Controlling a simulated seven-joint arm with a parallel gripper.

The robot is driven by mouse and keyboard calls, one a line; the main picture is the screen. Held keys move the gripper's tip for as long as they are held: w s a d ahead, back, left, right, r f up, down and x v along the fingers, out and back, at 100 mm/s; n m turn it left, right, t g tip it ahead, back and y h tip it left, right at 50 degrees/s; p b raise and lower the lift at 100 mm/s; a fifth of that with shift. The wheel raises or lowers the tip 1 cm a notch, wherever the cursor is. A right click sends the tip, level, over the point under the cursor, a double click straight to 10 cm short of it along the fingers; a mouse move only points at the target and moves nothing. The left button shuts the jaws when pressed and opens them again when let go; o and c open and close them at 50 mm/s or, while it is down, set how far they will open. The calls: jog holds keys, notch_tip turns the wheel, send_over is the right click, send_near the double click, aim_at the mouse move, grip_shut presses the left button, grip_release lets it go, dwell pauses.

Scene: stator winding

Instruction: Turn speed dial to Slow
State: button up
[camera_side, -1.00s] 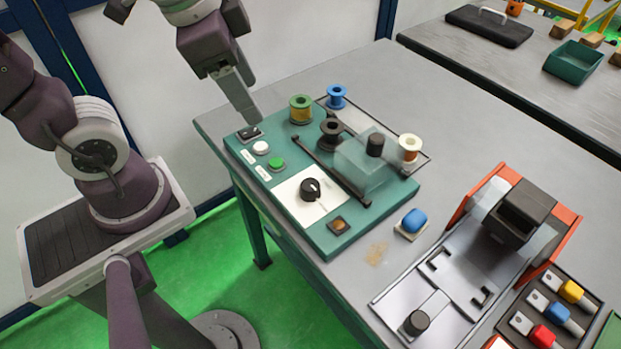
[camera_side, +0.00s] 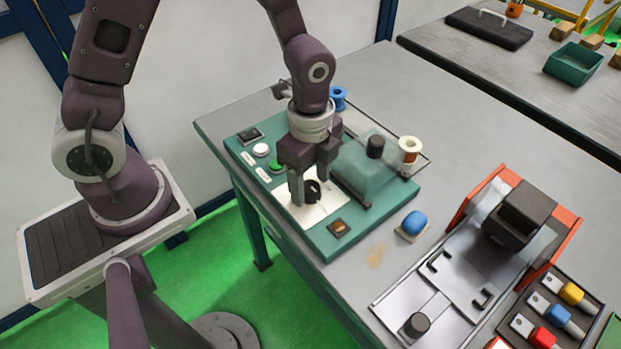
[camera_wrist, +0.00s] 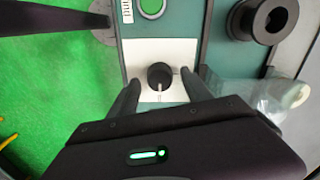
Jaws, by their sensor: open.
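The speed dial is a black knob (camera_side: 313,190) on a white plate (camera_side: 327,206) at the front of the green control panel (camera_side: 345,247). In the side view my gripper (camera_side: 310,192) points down over the plate, its fingers on either side of the knob. In the wrist view the knob (camera_wrist: 160,76) sits between the two open fingers (camera_wrist: 158,82), with a gap to each. A pale pointer line on the knob points toward the bottom of the wrist picture. The plate's lettering is too small to read.
A green button (camera_side: 277,166), a white button (camera_side: 261,149) and an amber switch (camera_side: 339,228) are near the dial. A clear cover (camera_side: 362,165) and a dark spool (camera_wrist: 264,18) stand beside it. A blue button (camera_side: 413,222) sits on the table at right.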

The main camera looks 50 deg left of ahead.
grip_shut()
jog(key=shift+n, duration=0.3)
jog(key=n, duration=0.3)
jog(key=shift+n, duration=0.4)
jog(key=n, duration=0.4)
jog(key=shift+n, duration=0.3)
jog(key=n, duration=0.4)
jog(key=shift+n, duration=2.4)
